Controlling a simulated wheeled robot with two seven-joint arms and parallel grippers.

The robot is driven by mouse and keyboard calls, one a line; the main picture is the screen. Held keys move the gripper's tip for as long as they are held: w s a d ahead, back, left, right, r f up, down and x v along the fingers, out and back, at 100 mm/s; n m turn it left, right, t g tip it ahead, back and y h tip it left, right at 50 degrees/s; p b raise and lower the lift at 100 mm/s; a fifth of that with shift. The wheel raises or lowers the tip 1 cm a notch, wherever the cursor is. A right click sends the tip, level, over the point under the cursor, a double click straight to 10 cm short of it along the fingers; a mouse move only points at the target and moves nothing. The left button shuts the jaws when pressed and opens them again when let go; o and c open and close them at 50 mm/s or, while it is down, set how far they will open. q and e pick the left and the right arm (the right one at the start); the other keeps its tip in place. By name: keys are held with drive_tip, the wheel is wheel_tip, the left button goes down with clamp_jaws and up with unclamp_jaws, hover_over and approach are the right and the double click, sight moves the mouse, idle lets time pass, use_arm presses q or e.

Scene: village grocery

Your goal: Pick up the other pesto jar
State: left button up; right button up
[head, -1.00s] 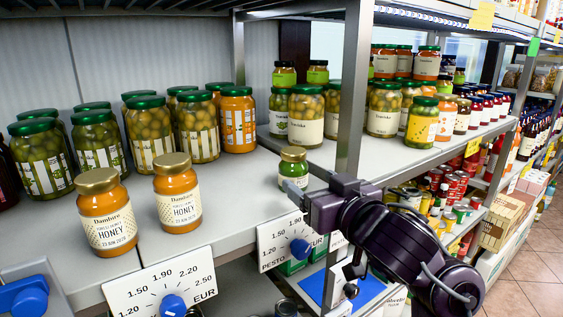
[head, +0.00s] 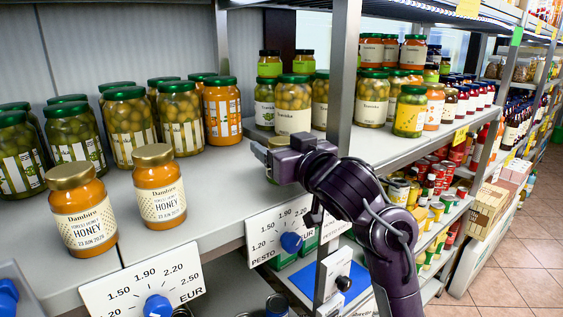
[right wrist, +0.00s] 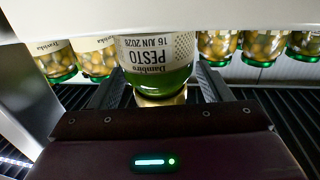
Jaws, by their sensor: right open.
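The pesto jar (head: 278,142) stands near the front edge of the shelf (head: 215,205). In the head view my right gripper (head: 266,156) covers most of it, leaving mainly its gold lid. In the right wrist view, which is upside down, the pesto jar (right wrist: 158,55) shows its label and green contents. Its gold lid points toward the palm. The open fingers of my right gripper (right wrist: 160,88) lie on either side of the jar; I cannot tell whether they touch it. My left gripper is not in view.
Two honey jars (head: 82,212) (head: 159,188) stand to the left. Green-lidded jars (head: 128,125) fill the back. A metal post (head: 343,75) rises just right of my gripper. Price cards with dials (head: 281,232) (head: 146,285) hang along the shelf front.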

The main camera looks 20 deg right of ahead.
drive_tip(key=c, duration=1.1)
drive_tip(key=shift+c, duration=0.9)
drive_tip(key=shift+r, duration=0.1)
